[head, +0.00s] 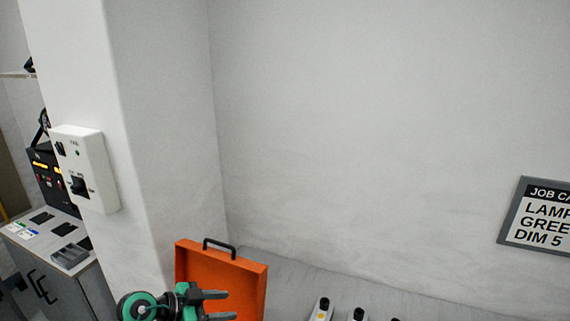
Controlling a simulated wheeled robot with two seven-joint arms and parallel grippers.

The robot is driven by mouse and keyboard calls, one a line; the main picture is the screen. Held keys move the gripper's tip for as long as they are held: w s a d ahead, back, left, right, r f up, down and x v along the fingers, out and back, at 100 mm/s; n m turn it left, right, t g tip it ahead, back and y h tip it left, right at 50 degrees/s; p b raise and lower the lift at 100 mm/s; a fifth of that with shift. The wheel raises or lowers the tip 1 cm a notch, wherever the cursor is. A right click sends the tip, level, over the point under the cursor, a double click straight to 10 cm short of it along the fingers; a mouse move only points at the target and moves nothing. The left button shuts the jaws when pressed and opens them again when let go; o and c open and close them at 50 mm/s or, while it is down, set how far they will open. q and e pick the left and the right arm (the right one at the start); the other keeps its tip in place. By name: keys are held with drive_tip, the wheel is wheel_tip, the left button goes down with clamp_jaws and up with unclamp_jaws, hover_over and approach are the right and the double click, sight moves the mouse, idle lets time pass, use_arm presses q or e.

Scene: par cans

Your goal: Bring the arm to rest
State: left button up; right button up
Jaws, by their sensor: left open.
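My left gripper (222,305) is at the bottom of the head view, with dark fingers and green and black joints behind it. Its two fingers point right and stand apart, with nothing seen between them. It is in front of an orange case lid (222,270) with a black handle, and hides part of it. I cannot tell whether the gripper touches the lid. The rest of my left arm is cut off by the lower edge. My right gripper is not in view.
A white switch box (86,168) is on the pillar (165,120). A grey cabinet (60,250) stands at far left. The tops of several small white devices (322,308) show at the bottom edge on the grey surface (285,275). A job card sign (540,215) hangs at right.

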use_arm(q)
wheel_tip(320, 180, up, 10)
drive_tip(key=s+r+n+t+h, duration=0.1)
drive_tip(key=s+n+t+h, duration=0.15)
drive_tip(key=t, duration=0.85)
drive_tip(key=s+a+f+n+t+y, duration=0.3)
drive_tip(key=a+n+y, duration=0.7)
drive_tip(key=y, duration=0.4)
drive_tip(key=s+a+f+n+g+y, duration=0.3)
drive_tip(key=s+f+g, duration=0.5)
drive_tip(key=f, duration=0.4)
drive_tip(key=s+d+f+m+g+h, duration=0.2)
drive_tip(key=s+d+f+g, duration=0.15)
drive_tip(key=s, duration=0.55)
drive_tip(key=s+d+f+m+g+h, duration=0.25)
drive_tip(key=s+f+g, duration=0.2)
drive_tip(key=s, duration=0.45)
wheel_tip(320, 180, down, 33)
drive_tip(key=s+g+y, duration=0.1)
drive_tip(key=g, duration=0.1)
drive_tip(key=s+a+f, duration=0.2)
drive_tip(key=s+f, duration=0.7)
drive_tip(key=s+a+f+g, duration=0.1)
drive_tip(key=s+f, duration=0.8)
drive_tip(key=shift+s+a+f+b, duration=0.15)
drive_tip(key=shift+s+a+b, duration=0.2)
drive_tip(key=shift+a+b, duration=0.05)
